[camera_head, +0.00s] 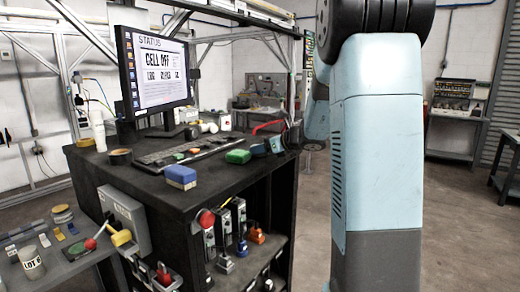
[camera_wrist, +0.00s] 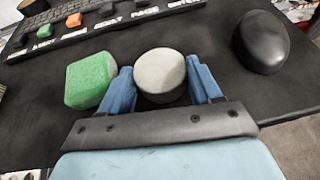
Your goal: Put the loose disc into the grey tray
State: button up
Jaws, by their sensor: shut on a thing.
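In the wrist view my gripper (camera_wrist: 160,71) has its blue fingers on both sides of a round disc (camera_wrist: 160,68) with a pale grey top and a darker side. It is shut on the disc, over or on the black bench top; I cannot tell if the disc is lifted. In the head view my gripper (camera_head: 271,146) is small, at the bench's right end, right of the green block (camera_head: 238,156); the disc is not clear there. I cannot identify the grey tray with certainty; a grey strip-like holder (camera_head: 22,232) lies on the low table at lower left.
The green block (camera_wrist: 90,80) is close to the left finger. A black rounded object (camera_wrist: 261,42) stands to the right.

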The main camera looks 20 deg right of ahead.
jog(key=o, duration=0.9)
jog(key=shift+f, duration=0.1)
